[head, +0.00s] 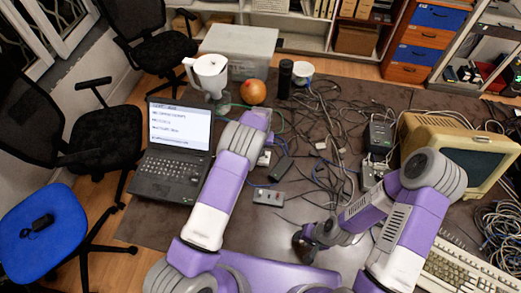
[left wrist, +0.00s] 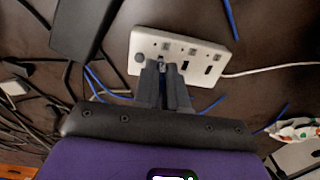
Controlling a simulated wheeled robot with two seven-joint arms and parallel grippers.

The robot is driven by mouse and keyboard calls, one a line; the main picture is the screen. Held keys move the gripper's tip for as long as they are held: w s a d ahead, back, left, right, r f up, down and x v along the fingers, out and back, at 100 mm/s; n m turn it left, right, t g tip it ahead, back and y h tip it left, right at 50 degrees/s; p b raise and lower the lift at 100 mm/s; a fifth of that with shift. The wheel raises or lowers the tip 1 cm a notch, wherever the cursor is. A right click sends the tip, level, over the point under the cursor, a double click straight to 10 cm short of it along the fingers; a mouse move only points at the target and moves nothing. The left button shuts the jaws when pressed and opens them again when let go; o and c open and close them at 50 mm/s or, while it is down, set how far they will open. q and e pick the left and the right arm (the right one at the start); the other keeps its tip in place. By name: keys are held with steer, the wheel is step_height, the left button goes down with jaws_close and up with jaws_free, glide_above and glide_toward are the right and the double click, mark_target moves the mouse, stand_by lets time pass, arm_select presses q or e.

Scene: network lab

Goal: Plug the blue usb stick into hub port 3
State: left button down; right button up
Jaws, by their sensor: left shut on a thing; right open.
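The white hub (left wrist: 203,52) lies on the dark table in the left wrist view, with a round knob at its left end and a row of dark port slots. My left gripper (left wrist: 162,68) is shut, its fingertips at the hub's near edge by the left slots. A thin bluish sliver between the fingers appears to be the blue usb stick (left wrist: 162,75); most of it is hidden. I cannot tell whether it touches a port. In the head view my left arm hides most of the hub. My right gripper (head: 304,246) is open and empty over the front of the table.
A laptop (head: 174,150) stands at the left, a white jug (head: 207,75) and an orange round object (head: 253,91) behind. A small grey box (head: 268,197) lies in front of the hub. Tangled cables (head: 335,150) cover the middle. An old monitor (head: 465,150) and keyboard (head: 455,272) fill the right.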

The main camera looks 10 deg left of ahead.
arm_select(q)
steer(key=shift+f+b, duration=0.35)
steer(key=shift+b, duration=0.25)
arm_select(e)
steer(key=shift+f, duration=0.65)
arm_select(q)
steer(key=shift+s+r, duration=0.1)
arm_select(e)
steer(key=shift+s+f, duration=0.1)
